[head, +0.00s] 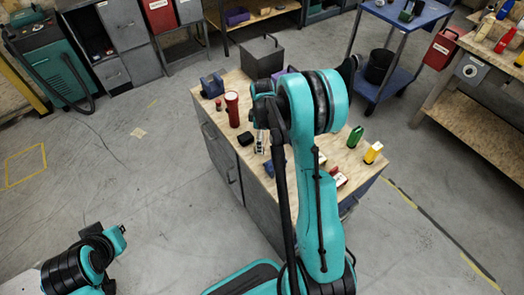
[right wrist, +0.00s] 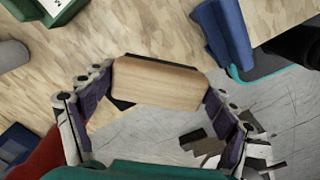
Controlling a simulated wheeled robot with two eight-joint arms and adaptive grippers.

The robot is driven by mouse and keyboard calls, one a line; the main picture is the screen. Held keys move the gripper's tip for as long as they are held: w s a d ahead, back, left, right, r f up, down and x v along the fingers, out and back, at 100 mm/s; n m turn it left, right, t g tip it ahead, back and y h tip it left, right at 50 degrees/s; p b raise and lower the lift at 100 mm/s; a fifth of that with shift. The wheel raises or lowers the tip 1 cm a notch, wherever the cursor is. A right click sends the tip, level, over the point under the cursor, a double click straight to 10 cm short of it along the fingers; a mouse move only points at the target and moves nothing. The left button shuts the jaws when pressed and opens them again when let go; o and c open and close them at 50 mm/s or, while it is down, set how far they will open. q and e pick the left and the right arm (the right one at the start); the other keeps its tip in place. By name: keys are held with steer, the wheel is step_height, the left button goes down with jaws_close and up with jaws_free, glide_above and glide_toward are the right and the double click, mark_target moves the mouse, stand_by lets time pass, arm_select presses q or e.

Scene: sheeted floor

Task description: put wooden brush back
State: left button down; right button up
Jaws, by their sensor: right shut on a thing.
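The wooden brush (right wrist: 158,82) shows in the right wrist view as a light wood block with a dark strip along its far edge. My right gripper (right wrist: 163,86) is shut on it, one finger at each end. The brush is held above the worktop's edge, with grey floor showing below. In the head view my right arm reaches over the wood-topped cabinet (head: 228,92) and hides much of it. I cannot make out the brush there.
A blue cart (head: 405,20) stands behind. Floor to the left is clear.

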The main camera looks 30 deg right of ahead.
step_height(320, 180, down, 6)
steer(key=shift+f+b, duration=0.25)
steer(key=shift+b, duration=0.7)
steer(key=shift+f, duration=0.2)
steer(key=o, duration=1)
steer(key=shift+r, duration=0.1)
